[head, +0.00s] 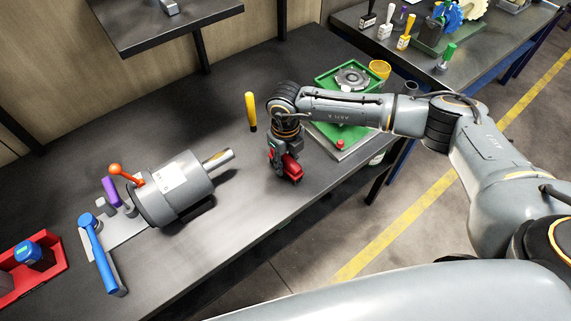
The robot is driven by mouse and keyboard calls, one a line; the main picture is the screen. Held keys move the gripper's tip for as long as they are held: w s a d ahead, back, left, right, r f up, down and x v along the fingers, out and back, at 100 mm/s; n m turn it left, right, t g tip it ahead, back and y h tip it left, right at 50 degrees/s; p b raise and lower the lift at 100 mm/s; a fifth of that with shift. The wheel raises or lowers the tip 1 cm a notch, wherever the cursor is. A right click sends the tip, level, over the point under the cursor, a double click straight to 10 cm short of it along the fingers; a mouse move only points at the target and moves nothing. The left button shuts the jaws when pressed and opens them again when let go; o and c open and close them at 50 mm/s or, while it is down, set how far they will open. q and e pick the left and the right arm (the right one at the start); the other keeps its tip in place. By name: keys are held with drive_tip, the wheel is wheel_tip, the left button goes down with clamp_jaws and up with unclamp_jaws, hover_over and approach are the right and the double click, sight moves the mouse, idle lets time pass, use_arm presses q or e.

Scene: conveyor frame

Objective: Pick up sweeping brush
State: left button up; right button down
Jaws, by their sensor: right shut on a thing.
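My right gripper (285,163) points down over the dark workbench (235,110), near its front edge. It is shut on a red object (292,168), partly hidden by the gripper and wrist; I cannot tell from its shape whether it is the sweeping brush. A tool with a yellow handle and dark lower end (251,110) stands just left of my right wrist, apart from the gripper. My left gripper is not in view.
A grey cylindrical motor-like unit (172,190) with orange and blue levers lies left of the gripper. A green tray (328,82) is behind the right forearm. A red bin (52,262) sits far left. Brush-like tools (404,40) stand on another table.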

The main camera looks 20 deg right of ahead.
drive_tip(key=s+a+r+b, duration=0.4)
drive_tip(key=s+r, duration=0.7)
drive_tip(key=s, duration=0.2)
drive_tip(key=shift+a+r, duration=0.3)
drive_tip(key=shift+a, duration=0.1)
drive_tip(key=shift+s, duration=0.1)
